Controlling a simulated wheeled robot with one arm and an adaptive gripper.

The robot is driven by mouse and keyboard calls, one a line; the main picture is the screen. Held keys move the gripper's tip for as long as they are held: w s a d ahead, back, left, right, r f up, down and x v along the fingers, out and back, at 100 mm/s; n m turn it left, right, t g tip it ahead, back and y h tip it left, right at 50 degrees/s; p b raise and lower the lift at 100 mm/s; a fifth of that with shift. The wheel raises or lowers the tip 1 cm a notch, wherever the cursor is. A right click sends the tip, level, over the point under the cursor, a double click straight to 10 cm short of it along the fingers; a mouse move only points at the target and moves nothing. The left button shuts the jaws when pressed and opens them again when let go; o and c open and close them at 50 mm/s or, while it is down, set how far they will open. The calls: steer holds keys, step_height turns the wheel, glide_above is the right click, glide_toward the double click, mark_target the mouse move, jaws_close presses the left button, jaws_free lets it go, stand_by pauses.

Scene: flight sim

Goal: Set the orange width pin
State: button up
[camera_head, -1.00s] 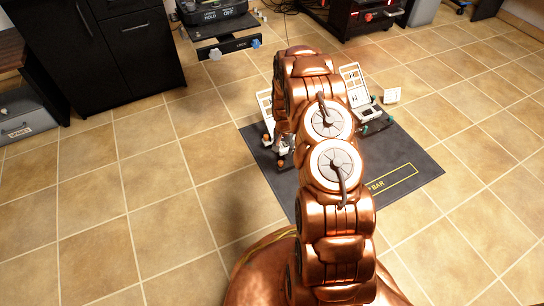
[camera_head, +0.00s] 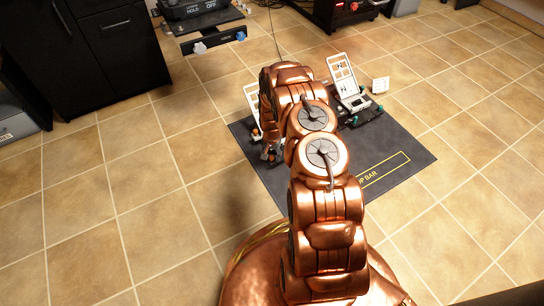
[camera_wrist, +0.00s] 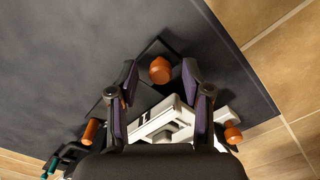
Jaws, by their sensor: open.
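In the wrist view an orange round-headed pin (camera_wrist: 160,70) stands on a dark plate, between the tips of my open gripper (camera_wrist: 159,76). The fingers are apart on either side of it, and I see no contact. Two more orange knobs, one at left (camera_wrist: 90,131) and one at right (camera_wrist: 233,134), flank a white frame (camera_wrist: 172,122) behind the fingers. I cannot tell from labels which one is the width pin. In the head view my arm hides most of the device, and a small orange knob (camera_head: 257,133) shows at its left.
The device rests on a dark mat (camera_head: 405,146) with a yellow-outlined label. Black cabinets (camera_head: 120,45) stand at the back left. The tiled floor around is clear.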

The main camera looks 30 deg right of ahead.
jaws_close()
stand_by(0.5)
steer(key=shift+d, duration=0.1)
